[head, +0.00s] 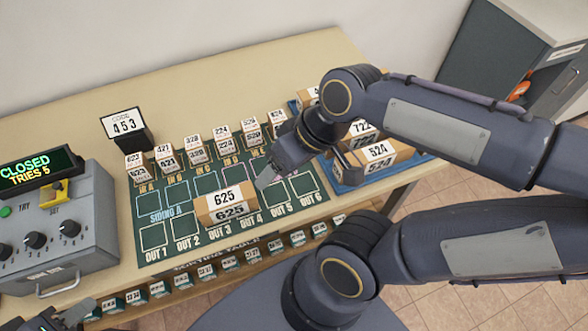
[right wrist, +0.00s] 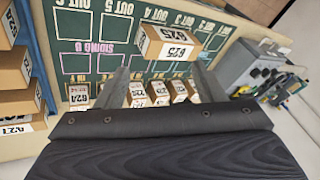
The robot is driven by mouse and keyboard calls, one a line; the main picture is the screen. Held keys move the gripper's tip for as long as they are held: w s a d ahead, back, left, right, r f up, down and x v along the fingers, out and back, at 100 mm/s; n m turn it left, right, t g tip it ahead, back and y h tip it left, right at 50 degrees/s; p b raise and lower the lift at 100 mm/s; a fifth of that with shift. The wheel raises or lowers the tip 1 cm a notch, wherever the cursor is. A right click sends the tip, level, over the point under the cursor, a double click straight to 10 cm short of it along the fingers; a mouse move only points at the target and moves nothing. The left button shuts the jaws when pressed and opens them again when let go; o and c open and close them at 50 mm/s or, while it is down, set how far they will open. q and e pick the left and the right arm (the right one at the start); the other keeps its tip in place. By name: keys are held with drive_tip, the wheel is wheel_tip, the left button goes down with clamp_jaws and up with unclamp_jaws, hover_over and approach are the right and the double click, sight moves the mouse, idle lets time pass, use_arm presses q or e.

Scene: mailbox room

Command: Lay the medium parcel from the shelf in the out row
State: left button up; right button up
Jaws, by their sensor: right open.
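A cardboard parcel labelled 625 (head: 226,206) lies on the green sorting mat (head: 152,236), over the OUT 3 and OUT 4 squares of the out row. It also shows in the right wrist view (right wrist: 168,43). My right gripper (head: 305,170) is open and empty above the right part of the mat, apart from the 625 parcel. Its two spread fingers show in the right wrist view (right wrist: 163,85). My left gripper (head: 76,312) is only partly in view at the bottom left, far from the parcel. Other parcels, one labelled 524 (head: 378,152), sit on the blue shelf (head: 350,183), partly hidden by my right arm.
Several small numbered boxes (head: 195,148) stand in rows along the mat's back edge. A grey control box (head: 60,225) with a CLOSED display fills the left. OUT 1, OUT 2, OUT 5 and OUT 6 look empty.

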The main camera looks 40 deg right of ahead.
drive_tip(key=s+m+t, duration=0.1)
drive_tip(key=s+d+m+t, duration=0.1)
drive_tip(key=m, duration=0.1)
drive_tip(key=shift+d+f+h, duration=0.15)
drive_tip(key=shift+h, duration=0.25)
use_arm(q)
drive_tip(key=shift+c, duration=0.3)
idle(1.8)
